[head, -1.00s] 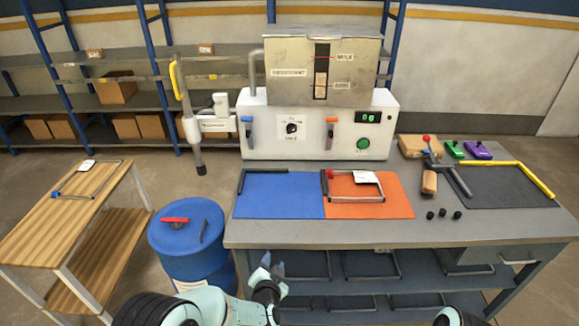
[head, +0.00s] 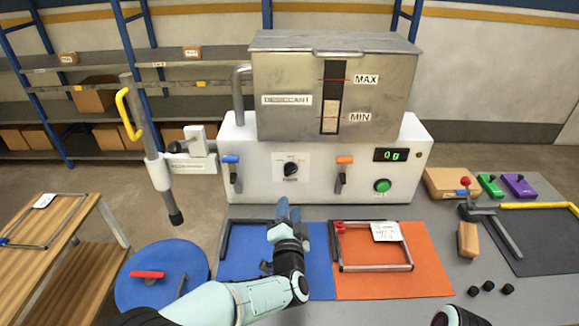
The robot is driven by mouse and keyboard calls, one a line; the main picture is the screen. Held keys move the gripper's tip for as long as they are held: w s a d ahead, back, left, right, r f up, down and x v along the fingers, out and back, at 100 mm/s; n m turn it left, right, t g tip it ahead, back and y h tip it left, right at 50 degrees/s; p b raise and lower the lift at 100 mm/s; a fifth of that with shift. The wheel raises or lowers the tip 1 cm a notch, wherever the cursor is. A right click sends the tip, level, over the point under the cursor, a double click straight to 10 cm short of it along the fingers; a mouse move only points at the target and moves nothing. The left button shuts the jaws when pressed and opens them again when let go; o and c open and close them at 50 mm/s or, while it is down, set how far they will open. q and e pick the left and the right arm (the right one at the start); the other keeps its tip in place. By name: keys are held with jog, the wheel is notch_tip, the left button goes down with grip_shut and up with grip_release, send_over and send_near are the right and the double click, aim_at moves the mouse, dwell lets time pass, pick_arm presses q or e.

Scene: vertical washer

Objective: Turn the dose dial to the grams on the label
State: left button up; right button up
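The dose dial (head: 290,169) is a small black knob on a white plate in the middle of the machine's white front panel. A white label (head: 386,231) lies on the metal frame over the orange mat; its writing is too small to read. My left gripper (head: 288,214) is over the blue mat, below and in front of the dial and apart from it. Its blue-grey fingers point toward the panel. They overlap in this view, so their gap is unclear, and no held object shows. My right gripper is out of view; only a dark arm part shows at the bottom.
A blue-handled lever (head: 233,173) and an orange-handled lever (head: 343,173) flank the dial. A green digital display (head: 391,155) and a green button (head: 383,185) are to the right. A steel hopper (head: 335,90) stands above. Metal frames lie on the blue mat (head: 235,265) and orange mat (head: 415,283).

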aim_at(289, 174)
pick_arm(q)
jog(key=w+p, duration=0.2)
jog(key=w, duration=1)
jog(key=shift+w, duration=0.4)
grip_shut()
